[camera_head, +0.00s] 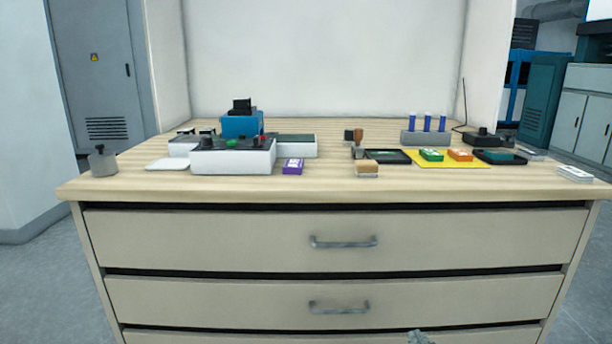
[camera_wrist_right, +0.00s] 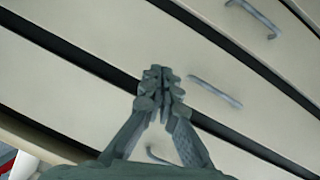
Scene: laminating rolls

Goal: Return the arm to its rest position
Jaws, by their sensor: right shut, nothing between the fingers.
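My right gripper (camera_wrist_right: 158,88) is shut and empty in the right wrist view, its fingertips together in front of the drawer fronts. In the head view only a small tip of my right gripper (camera_head: 419,337) shows at the bottom edge, in front of the lower drawers and well below the tabletop. My left gripper is in neither view.
A wooden-topped workbench (camera_head: 330,190) with closed drawers (camera_head: 230,240) and metal handles (camera_head: 343,242) stands ahead. Floor (camera_head: 45,290) is clear at left.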

